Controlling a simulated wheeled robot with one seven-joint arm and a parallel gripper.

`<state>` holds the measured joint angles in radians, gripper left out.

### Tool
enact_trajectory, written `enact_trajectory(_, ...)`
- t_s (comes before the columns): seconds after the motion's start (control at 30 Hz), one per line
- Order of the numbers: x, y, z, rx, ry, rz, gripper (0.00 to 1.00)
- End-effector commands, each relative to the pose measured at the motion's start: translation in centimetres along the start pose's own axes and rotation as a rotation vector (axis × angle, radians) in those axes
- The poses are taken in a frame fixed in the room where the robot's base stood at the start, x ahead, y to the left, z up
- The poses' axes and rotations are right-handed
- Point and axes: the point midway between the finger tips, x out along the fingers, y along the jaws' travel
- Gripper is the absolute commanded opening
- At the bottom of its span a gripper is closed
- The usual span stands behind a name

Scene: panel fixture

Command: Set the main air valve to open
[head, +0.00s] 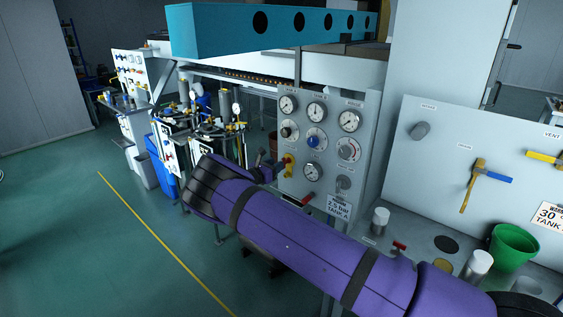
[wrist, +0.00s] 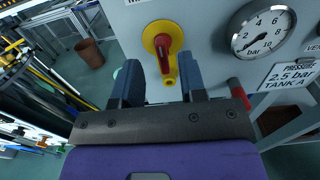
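The likely main air valve is a red handle on a yellow round base (wrist: 164,40), on the grey gauge panel. It also shows in the head view (head: 289,164) at the panel's left edge. Its handle points down in the wrist view, with a yellow tip. Its label is mostly cut off. My gripper (wrist: 161,82) is open, one dark finger on each side of the handle's lower end in that view. I cannot tell whether either finger touches it. In the head view my gripper (head: 268,170) is beside the panel's left edge, partly hidden by my purple arm.
A pressure gauge (wrist: 262,32) and a "2.5 bar TANK A" sign (wrist: 289,75) are right of the valve. A red lever (wrist: 239,94) is close to the right finger. A brown bin (wrist: 89,53) stands on the floor behind. More gauges fill the panel (head: 373,105).

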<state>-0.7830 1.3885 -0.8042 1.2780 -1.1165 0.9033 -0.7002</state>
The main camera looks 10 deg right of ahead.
Motion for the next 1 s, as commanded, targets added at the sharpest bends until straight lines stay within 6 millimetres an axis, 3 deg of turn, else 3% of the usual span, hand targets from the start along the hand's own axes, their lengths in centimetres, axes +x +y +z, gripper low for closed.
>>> enact_trajectory(0.1, 2.0, 0.0, 0.0, 0.001, -0.001, -0.001, 0.38)
enact_trajectory(0.3, 3.9, 0.0, 0.0, 0.001, 0.000, 0.000, 0.38)
enact_trajectory(0.67, 4.4, 0.0, 0.0, 0.001, 0.000, 0.000, 0.38)
enact_trajectory(0.87, 4.3, 0.0, 0.0, 0.001, 0.000, 0.000, 0.00)
enact_trajectory(1.0, 4.3, 0.0, 0.0, 0.002, 0.000, 0.000, 0.00)
